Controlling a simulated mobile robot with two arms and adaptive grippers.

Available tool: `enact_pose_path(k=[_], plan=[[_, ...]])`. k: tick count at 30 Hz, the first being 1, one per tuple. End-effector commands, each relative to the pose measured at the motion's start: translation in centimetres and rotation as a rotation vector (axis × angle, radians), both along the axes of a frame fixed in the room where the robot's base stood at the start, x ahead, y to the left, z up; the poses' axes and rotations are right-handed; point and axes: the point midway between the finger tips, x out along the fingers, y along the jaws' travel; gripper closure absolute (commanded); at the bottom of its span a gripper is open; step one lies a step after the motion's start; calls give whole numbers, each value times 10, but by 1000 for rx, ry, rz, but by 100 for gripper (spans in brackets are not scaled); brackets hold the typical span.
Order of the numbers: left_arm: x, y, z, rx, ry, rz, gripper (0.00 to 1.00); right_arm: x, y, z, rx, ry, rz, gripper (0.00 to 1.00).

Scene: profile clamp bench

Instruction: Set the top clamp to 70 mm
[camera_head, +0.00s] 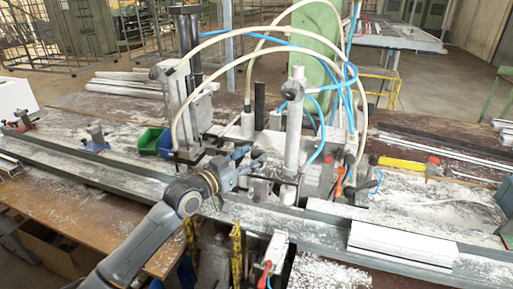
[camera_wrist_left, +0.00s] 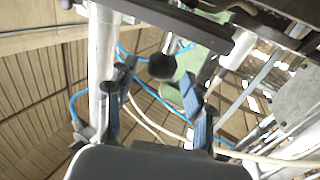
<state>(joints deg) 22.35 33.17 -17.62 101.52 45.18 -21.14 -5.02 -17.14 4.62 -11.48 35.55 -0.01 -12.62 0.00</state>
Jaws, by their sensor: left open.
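My left gripper (camera_head: 250,163) is open and empty among the clamp parts at the middle of the bench. It also shows in the left wrist view (camera_wrist_left: 157,76), its two fingers apart. A round black knob (camera_wrist_left: 162,66) on a short rod shows between the fingertips there; I cannot tell whether it is level with them. A dark flat bar (camera_wrist_left: 185,25) crosses above it. A silver upright column (camera_head: 294,125) stands just right of the gripper in the head view. Which part is the top clamp, and any millimetre setting, I cannot make out. My right gripper is not in view.
A long metal profile rail (camera_head: 90,170) runs along the bench front. A white block (camera_head: 400,243) sits at right. Blue hoses (camera_head: 352,75) and pale hoses loop over the machine. Green and blue bins (camera_head: 150,141) stand left of it. A yellow-handled tool (camera_head: 400,163) lies right.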

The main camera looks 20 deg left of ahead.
Motion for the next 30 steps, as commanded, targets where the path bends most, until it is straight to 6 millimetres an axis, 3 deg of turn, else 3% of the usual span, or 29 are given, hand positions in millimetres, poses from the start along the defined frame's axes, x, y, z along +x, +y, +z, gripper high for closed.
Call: enact_pose_path(k=[6,16,17,24,30], plan=[[20,-9,1,-1,0,0,47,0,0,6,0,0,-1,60],[23,-10,-1,0,0,0,47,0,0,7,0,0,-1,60],[23,-10,-1,0,0,0,49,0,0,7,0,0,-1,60],[23,-10,-1,0,0,0,98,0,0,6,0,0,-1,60],[23,-10,0,0,0,0,100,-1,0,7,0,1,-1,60]])
